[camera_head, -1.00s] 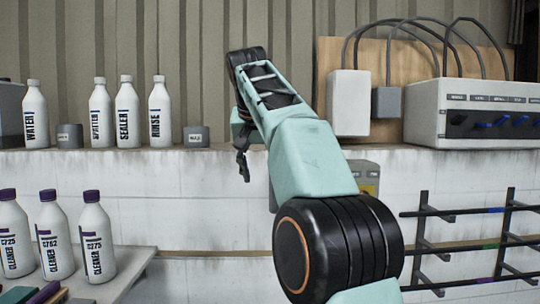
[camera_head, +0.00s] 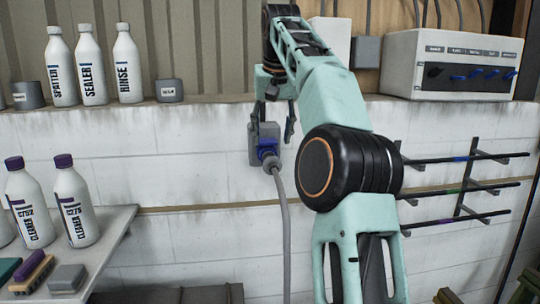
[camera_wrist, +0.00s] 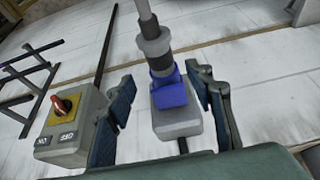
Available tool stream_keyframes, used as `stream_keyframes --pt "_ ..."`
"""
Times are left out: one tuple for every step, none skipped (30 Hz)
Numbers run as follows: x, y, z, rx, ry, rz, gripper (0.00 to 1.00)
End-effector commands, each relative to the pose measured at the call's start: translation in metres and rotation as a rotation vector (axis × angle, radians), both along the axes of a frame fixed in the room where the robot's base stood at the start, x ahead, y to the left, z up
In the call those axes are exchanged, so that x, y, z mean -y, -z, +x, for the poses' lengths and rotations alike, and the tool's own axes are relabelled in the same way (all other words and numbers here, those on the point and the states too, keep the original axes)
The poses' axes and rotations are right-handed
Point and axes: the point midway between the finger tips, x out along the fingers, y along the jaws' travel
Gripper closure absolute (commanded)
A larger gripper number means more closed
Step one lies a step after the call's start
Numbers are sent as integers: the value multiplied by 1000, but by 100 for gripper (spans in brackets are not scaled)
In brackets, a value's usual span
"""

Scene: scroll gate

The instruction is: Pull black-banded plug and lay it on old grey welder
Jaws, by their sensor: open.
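A plug (camera_head: 271,163) with a grey body and grey cable sits in a blue socket (camera_head: 266,150) on a grey wall box (camera_head: 255,158). In the wrist view the plug (camera_wrist: 154,45) has darker grey rings; I cannot tell whether it has a black band. My gripper (camera_head: 276,122) is open and empty at the box. In the wrist view its fingers (camera_wrist: 160,80) stand either side of the blue socket (camera_wrist: 168,92) and box (camera_wrist: 178,124), apart from the plug. I cannot identify the old grey welder for sure.
A switch box (camera_wrist: 66,128) with a red knob is beside the left finger in the wrist view. A pale grey unit with blue knobs (camera_head: 455,50) stands on the ledge. Bottles (camera_head: 128,65) stand left; rod racks (camera_head: 465,185) hang right. A dark-topped object (camera_head: 165,295) shows below.

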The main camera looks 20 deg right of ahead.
Motion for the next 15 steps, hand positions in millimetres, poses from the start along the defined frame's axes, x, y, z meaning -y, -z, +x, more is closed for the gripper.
stream_keyframes --pt "1 15 4 -6 0 1 52" --pt "2 20 6 -5 1 1 52" --pt "2 28 9 -5 1 1 52" --pt "3 33 11 -4 1 1 52" --pt "3 38 13 -5 1 1 52" --pt "3 44 16 -3 1 2 52" --pt "4 48 18 -3 1 2 52" --pt "4 53 19 -3 0 1 52" --pt "4 57 22 -2 0 1 52" --pt "5 60 23 -2 1 2 52" --pt "5 63 24 -2 1 1 52" --pt "5 66 26 -2 1 1 52" --pt "6 68 27 -2 1 1 52" --pt "6 70 28 -2 1 1 52" --pt "6 71 28 -1 1 1 52"
